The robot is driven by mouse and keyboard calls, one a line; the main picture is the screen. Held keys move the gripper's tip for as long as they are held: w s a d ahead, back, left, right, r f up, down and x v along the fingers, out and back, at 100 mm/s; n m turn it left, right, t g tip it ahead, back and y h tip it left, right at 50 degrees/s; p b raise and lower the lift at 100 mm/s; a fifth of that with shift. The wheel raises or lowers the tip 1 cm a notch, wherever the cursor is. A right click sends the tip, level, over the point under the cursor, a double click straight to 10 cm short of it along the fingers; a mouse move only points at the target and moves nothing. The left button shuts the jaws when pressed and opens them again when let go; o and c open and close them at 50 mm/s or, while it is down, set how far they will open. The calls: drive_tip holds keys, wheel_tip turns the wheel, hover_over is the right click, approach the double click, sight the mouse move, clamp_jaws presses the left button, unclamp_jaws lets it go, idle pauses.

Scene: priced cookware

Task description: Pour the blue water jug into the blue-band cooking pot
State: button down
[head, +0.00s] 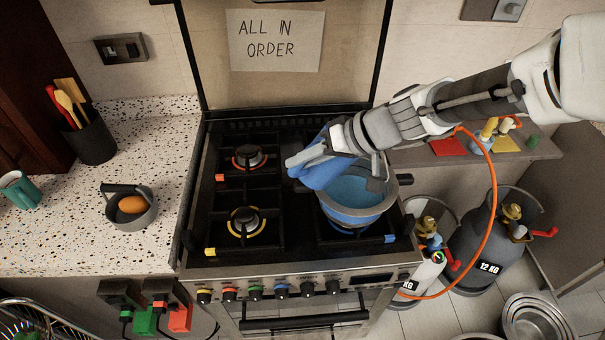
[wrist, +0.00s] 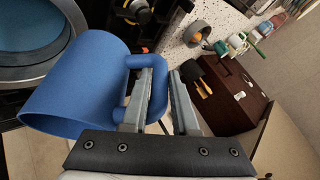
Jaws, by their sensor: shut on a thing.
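The blue water jug (head: 318,172) is held at the upper left of the cooking pot in the head view and looks tilted. The pot's rim (wrist: 50,80) is close beside the jug (wrist: 78,90) in the wrist view. No stream from the jug is visible.
The stove (head: 262,185) has red and yellow burners free at left. A small pan with an egg (head: 132,205), a teal mug (head: 20,190) and a utensil holder (head: 92,143) stand on the left counter. Gas cylinders (head: 475,245) and an orange hose (head: 493,205) are at right.

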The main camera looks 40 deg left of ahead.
drive_tip(key=shift+w+d+r+m+g+y, duration=0.2)
drive_tip(key=shift+r+g+y, duration=0.15)
drive_tip(key=shift+y, duration=0.15)
drive_tip(key=shift+w+d+r+m+g+y, duration=0.15)
drive_tip(key=shift+r+m+g+y, duration=0.15)
drive_tip(key=shift+y, duration=0.2)
drive_tip(key=w+d+m+g+y+b, duration=0.3)
drive_tip(key=w+d+y+b, duration=0.3)
drive_tip(key=y+b, duration=0.2)
drive_tip(key=shift+w+d+f+g+y+b, duration=0.3)
drive_tip(key=shift+f+g+y+b, duration=0.1)
drive_tip(key=shift+g+y, duration=0.3)
idle(5.5)
